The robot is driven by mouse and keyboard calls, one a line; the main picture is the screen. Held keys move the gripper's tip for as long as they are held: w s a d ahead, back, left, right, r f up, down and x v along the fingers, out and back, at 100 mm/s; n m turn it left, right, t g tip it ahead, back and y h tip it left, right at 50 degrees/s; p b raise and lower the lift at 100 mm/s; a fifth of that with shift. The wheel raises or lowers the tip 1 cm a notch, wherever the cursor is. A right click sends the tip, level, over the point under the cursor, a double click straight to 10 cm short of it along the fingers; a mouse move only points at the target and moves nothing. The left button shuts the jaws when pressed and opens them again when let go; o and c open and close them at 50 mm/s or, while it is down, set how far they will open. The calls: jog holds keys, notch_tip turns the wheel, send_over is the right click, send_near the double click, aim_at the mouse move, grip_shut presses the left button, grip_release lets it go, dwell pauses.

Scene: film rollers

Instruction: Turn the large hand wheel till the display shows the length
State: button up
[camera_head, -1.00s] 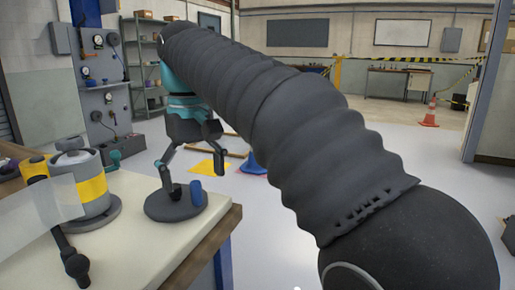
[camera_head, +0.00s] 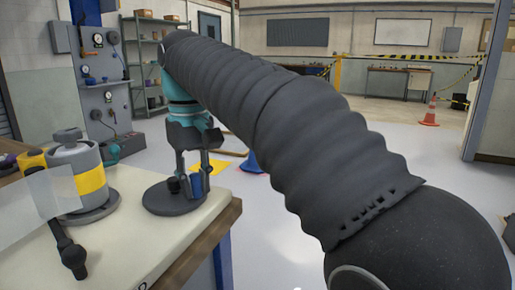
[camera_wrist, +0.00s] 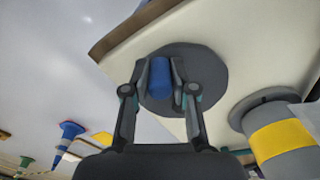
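The large hand wheel, a dark round disc (camera_head: 160,203), lies flat on the bench near its right edge; it also shows in the wrist view (camera_wrist: 205,85). A blue upright handle (camera_wrist: 160,78) stands on it. My gripper (camera_wrist: 161,80) is over the disc, its fingers pressed close on both sides of the blue handle. In the head view my gripper (camera_head: 193,184) hides most of the handle. A grey cylinder with a yellow band (camera_head: 90,180) stands left of the wheel, with a translucent film sheet (camera_head: 35,205) in front. I see no readable display.
The pale bench top (camera_head: 150,245) has a wooden edge (camera_head: 200,250). A dark rod with a knob (camera_head: 72,258) lies at front left. A blue cone (camera_wrist: 70,130) and a yellow floor patch (camera_head: 218,168) are beyond the bench.

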jog(key=shift+c, duration=0.7)
jog(key=shift+w+d+r+p, duration=0.1)
jog(key=shift+w+d+p, duration=0.1)
jog(key=shift+w+p, duration=0.6)
jog(key=shift+w, duration=0.25)
